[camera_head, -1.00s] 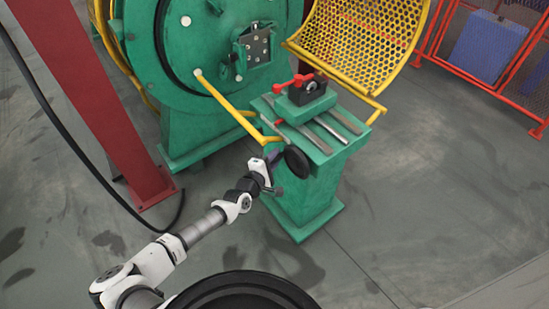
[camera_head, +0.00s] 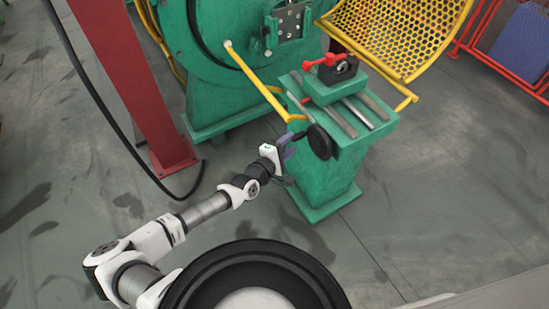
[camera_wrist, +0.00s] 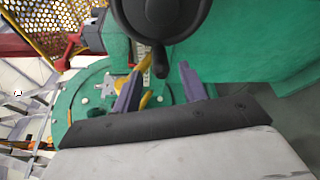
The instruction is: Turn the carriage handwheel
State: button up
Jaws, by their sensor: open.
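The carriage handwheel (camera_head: 320,142) is a black disc on the near left end of the green carriage stand. In the wrist view the handwheel (camera_wrist: 160,15) fills the top middle, and its black handle (camera_wrist: 160,62) points down toward the gap between my fingers. My gripper (camera_head: 288,148) is just left of the handwheel in the head view. Its two purple fingers are spread and empty in the wrist view (camera_wrist: 160,88). I cannot tell whether a finger touches the handle.
A carriage (camera_head: 333,75) with a red lever sits on the stand's rails. A yellow bar (camera_head: 255,82) runs close above my gripper. A yellow mesh guard (camera_head: 395,32) is behind. A red column (camera_head: 125,85) stands left.

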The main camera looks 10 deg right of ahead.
jog(key=b+v, duration=0.1)
jog(key=v, duration=0.7)
jog(key=shift+s+a, duration=0.25)
jog(key=shift+r, duration=0.1)
